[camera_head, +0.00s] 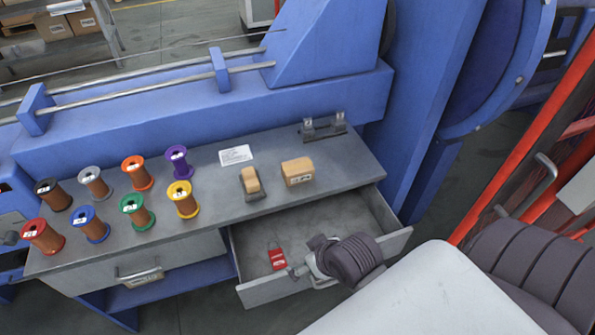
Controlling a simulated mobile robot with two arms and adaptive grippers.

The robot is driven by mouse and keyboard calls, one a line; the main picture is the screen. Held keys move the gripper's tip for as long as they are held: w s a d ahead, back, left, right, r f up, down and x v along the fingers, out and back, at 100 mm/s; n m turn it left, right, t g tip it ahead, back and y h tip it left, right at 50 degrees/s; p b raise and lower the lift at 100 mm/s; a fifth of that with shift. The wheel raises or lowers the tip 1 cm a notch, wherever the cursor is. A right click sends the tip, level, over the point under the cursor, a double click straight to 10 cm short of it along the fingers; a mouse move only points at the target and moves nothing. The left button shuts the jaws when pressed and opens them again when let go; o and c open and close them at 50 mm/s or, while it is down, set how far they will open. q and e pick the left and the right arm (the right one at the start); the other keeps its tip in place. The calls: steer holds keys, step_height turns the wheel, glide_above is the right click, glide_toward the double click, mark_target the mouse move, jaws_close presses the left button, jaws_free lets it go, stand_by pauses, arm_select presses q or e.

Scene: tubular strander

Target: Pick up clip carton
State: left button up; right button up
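A small red pack (277,259) with a pale label lies in the open drawer (254,292). A brown carton (298,172) with a printed label stands on the grey worktop (222,206) above. I cannot read either label, so I cannot tell which is the clip carton. My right gripper (297,271) is over the drawer, just right of the red pack. It looks apart from the pack, and my dark wrist partly hides the fingers. Whether they are open does not show. My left gripper is not in view.
Several coloured wire spools (132,212) stand on the left of the worktop. A tan block in a dark holder (251,183) and a white card (236,155) lie nearer the middle. The blue machine frame (200,112) runs behind. A red-orange frame (520,150) stands at the right.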

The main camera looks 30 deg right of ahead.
steer(key=w+d+m+t, duration=0.1)
steer(key=w+d+t, duration=0.25)
steer(key=w, duration=0.45)
steer(key=m+t+h, duration=0.3)
glide_toward(298, 166)
steer(key=shift+h, duration=0.3)
steer(key=x, duration=0.4)
steer(key=shift+w+f, duration=0.2)
steer(key=shift+f, duration=0.05)
steer(key=shift+b+x, duration=0.35)
steer(key=shift+x, duration=2.6)
steer(key=shift+a, duration=0.2)
steer(key=c, duration=0.9)
steer(key=shift+r, duration=0.1)
steer(key=shift+c, duration=0.5)
steer(key=shift+r, duration=0.1)
